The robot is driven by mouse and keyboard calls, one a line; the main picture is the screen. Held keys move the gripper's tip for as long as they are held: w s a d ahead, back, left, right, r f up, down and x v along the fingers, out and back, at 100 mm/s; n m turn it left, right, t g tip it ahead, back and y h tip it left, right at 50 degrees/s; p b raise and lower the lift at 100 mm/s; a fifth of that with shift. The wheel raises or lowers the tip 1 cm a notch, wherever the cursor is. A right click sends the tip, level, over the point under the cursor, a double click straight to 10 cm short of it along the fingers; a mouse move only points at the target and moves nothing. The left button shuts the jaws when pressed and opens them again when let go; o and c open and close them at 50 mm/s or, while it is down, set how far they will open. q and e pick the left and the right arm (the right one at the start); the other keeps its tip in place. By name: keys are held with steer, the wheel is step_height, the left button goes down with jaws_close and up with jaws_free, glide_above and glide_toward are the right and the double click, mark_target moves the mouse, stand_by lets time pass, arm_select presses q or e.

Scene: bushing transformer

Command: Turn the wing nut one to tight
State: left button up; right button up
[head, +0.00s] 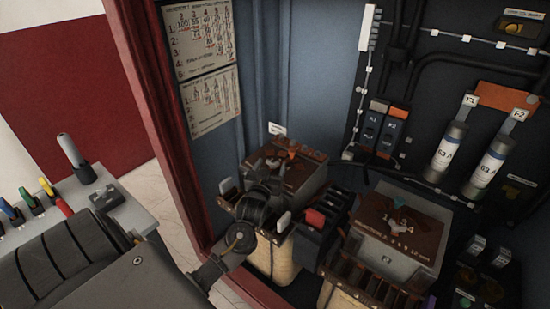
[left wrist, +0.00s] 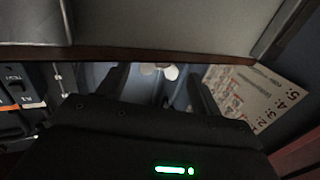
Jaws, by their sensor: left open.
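My left gripper (head: 272,168) reaches into the cabinet from the left, over the left transformer block (head: 308,178). It is open; its two dark fingers also show in the left wrist view (left wrist: 162,85). A small orange part (head: 292,152) stands on the brown top plate by the fingertips. Any wing nut on this block is mostly hidden by the gripper, and I cannot tell whether the fingers touch it. The right transformer block (head: 370,247) carries a pale wing-shaped nut (head: 400,228) and a small teal part (head: 399,202) on its brown plate. My right gripper is not in view.
The cabinet's red frame (head: 165,130) stands close to my left arm. A printed sheet (head: 200,35) hangs on the inner wall. Fuses (head: 446,148) and black cables fill the right side. A grey side table (head: 125,208) with coloured tools stands outside at left.

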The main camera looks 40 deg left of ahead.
mark_target(272, 162)
arm_select(q)
steer(key=shift+x, duration=2.3)
